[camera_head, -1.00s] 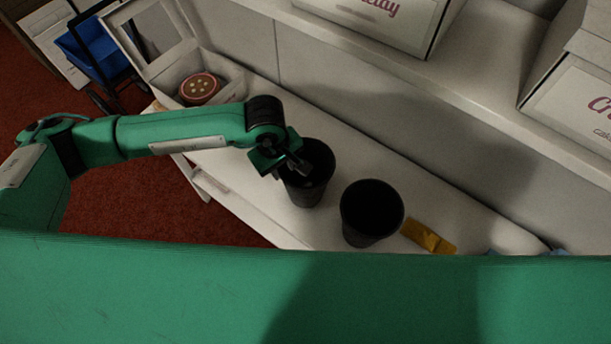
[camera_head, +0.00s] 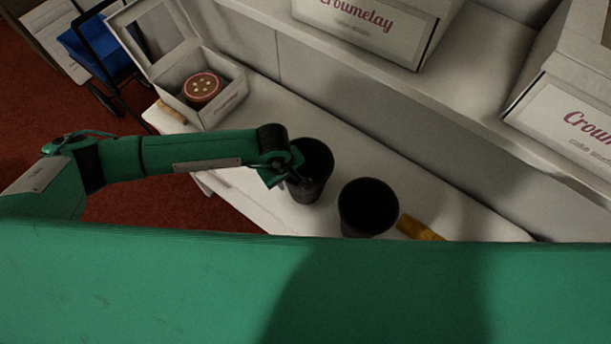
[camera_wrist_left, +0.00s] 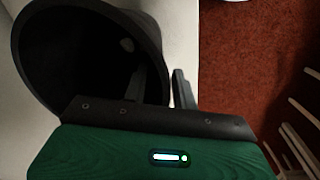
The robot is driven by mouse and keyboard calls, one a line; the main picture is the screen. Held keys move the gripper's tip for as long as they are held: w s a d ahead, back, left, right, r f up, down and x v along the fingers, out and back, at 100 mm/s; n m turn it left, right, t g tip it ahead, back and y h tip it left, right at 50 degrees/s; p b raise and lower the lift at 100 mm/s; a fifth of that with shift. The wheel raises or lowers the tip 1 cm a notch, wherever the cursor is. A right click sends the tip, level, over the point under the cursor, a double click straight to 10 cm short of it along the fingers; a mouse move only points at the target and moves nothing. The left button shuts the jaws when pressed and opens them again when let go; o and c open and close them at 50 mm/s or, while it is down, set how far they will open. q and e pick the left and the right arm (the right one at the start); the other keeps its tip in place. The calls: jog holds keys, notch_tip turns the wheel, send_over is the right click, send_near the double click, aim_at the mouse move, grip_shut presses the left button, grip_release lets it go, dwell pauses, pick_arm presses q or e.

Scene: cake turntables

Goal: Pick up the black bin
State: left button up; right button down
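Two black bins stand upright on the white table. The left bin (camera_head: 318,180) has my left gripper (camera_head: 285,178) at its left rim; the right bin (camera_head: 368,208) stands apart, nearer the bottom. In the left wrist view, the left bin (camera_wrist_left: 75,50) fills the upper left. My left gripper (camera_wrist_left: 165,88) has one finger inside the bin and the other outside, with the bin wall between them. The fingers are apart, with a slight gap beside the wall. The fingertips are partly hidden in the head view. My right gripper is out of view.
An open white box with a round red-topped cake (camera_head: 202,88) stands on the table's far left. A yellow item (camera_head: 418,228) lies right of the right bin. White cake boxes (camera_head: 370,25) stand on the shelf above. A blue crate (camera_head: 95,45) is at upper left.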

pick_arm(q)
grip_shut()
jog(key=shift+r, duration=0.1)
dwell(1.2)
